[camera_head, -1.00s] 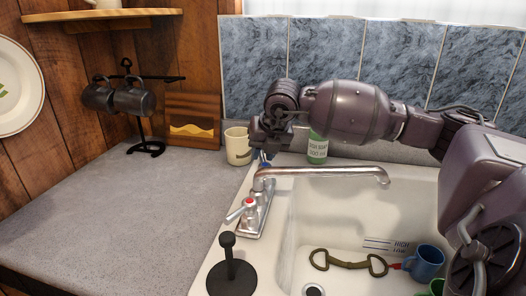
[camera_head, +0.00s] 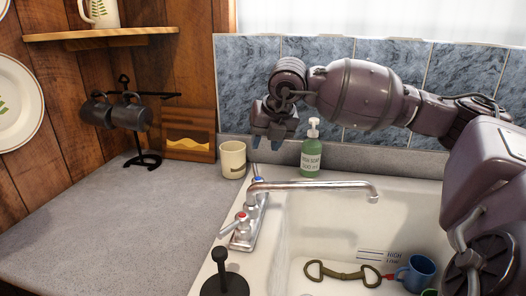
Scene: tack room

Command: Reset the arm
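My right arm reaches in from the right across the back of the sink. My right gripper (camera_head: 267,142) hangs in the air with its fingers pointing down, above and just right of a cream mug (camera_head: 233,160). Its blue-tipped fingers look spread, with nothing between them. My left gripper is not in view.
A green soap bottle (camera_head: 311,158) stands behind the faucet (camera_head: 310,186). The white sink (camera_head: 320,225) holds a bit-like metal piece (camera_head: 342,273) and a blue mug (camera_head: 417,272). A black stand (camera_head: 225,283) is at the front. The left counter (camera_head: 120,220) is largely clear.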

